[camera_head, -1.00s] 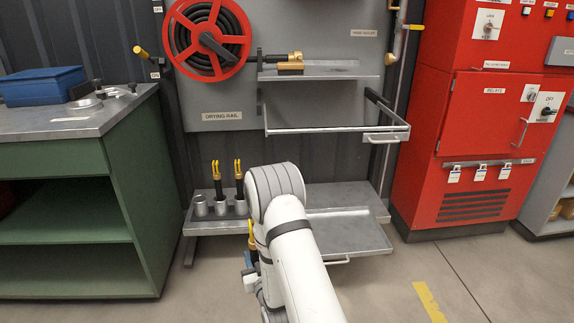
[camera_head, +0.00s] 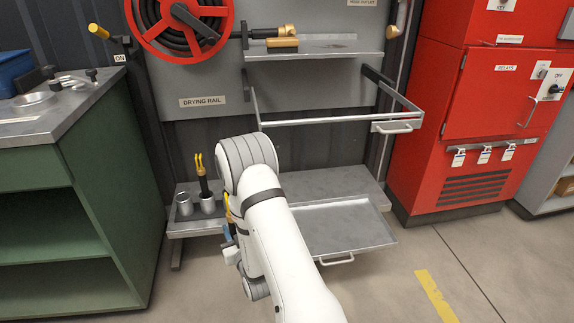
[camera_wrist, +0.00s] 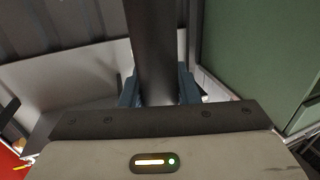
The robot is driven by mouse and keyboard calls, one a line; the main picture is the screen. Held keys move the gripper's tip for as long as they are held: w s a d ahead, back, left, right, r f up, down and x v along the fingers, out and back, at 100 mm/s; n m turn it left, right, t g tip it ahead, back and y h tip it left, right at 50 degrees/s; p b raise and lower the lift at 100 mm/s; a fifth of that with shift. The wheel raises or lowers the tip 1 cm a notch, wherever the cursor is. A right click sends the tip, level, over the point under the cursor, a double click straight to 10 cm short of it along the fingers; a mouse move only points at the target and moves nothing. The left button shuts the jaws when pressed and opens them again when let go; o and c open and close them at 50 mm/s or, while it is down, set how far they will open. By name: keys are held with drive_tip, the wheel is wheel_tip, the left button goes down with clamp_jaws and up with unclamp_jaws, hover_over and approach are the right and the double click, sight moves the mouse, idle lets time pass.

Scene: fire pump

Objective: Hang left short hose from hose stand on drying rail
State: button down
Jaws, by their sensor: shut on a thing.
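My gripper (camera_wrist: 158,88) is shut on a dark short hose (camera_wrist: 157,45), which stands between its blue fingers in the wrist view. In the head view my arm hides most of the gripper; a blue bit and a yellow tip (camera_head: 227,200) show at its left edge. The hose stand (camera_head: 184,204) has an empty left cup. Another short hose (camera_head: 203,178), black with a yellow forked top, stands upright in the cup beside it. Anything farther right is hidden by my arm. The drying rail (camera_head: 335,121), a grey metal frame, projects from the wall panel, above and right of my gripper.
A red hose reel (camera_head: 180,25) and a shelf with a brass fitting (camera_head: 283,43) are above the rail. A green workbench (camera_head: 95,190) stands close on the left, red cabinets (camera_head: 470,120) on the right. A low tray (camera_head: 345,228) lies below the rail.

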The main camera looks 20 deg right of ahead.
drive_tip(key=s+d+r+m+h+b, duration=0.2)
drive_tip(key=d+r+b, duration=0.1)
drive_tip(key=d+r, duration=1.5)
drive_tip(key=w+d+p, duration=0.1)
drive_tip(key=w+p, duration=0.1)
drive_tip(key=w, duration=0.6)
drive_tip(key=shift+w+d+f, duration=0.15)
drive_tip(key=shift+w+f, duration=0.15)
drive_tip(key=shift+f, duration=0.1)
drive_tip(key=c, duration=1)
unclamp_jaws()
drive_tip(key=shift+s+f, duration=0.1)
